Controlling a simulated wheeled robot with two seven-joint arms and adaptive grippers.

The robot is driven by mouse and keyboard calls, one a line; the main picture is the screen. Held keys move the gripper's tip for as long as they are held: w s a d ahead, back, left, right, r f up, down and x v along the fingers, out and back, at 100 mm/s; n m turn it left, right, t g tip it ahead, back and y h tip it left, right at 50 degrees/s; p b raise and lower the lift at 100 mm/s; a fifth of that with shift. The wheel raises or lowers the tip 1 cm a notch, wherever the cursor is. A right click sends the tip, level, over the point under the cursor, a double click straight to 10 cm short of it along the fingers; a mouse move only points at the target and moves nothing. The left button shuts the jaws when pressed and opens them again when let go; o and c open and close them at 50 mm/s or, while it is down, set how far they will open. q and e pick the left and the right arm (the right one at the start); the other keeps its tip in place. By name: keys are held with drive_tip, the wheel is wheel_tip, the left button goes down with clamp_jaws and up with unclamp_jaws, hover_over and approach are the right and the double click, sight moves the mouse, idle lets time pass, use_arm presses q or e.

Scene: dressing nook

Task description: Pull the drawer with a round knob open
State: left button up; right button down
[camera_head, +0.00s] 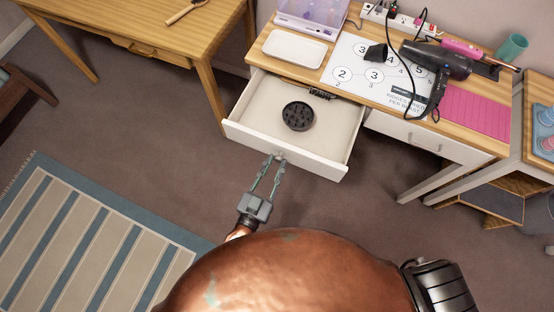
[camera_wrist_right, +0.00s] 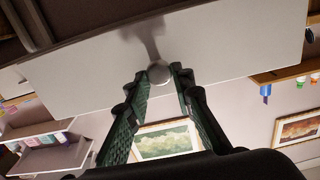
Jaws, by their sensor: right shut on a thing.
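The white drawer (camera_head: 250,133) of the dressing table is pulled well out, and its inside shows. A round black item with a patterned face (camera_head: 298,116) lies in it, and a small dark item (camera_head: 321,94) lies near its back. My right gripper (camera_head: 277,158) is at the middle of the drawer front, shut on the round knob. In the right wrist view the pale round knob (camera_wrist_right: 158,73) sits between the green fingertips against the white drawer front (camera_wrist_right: 230,50). My left gripper is not in view.
The tabletop holds a white tray (camera_head: 293,48), a numbered mat (camera_head: 352,72), a hair dryer (camera_head: 436,60) and a pink mat (camera_head: 475,112). A second drawer (camera_head: 428,137) with a bar handle is shut. A wooden table (camera_head: 150,25) stands left. A striped rug (camera_head: 90,240) lies on the floor.

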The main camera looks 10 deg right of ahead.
drive_tip(key=shift+d+f, duration=0.1)
drive_tip(key=shift+d, duration=0.05)
drive_tip(key=c, duration=1.7)
unclamp_jaws()
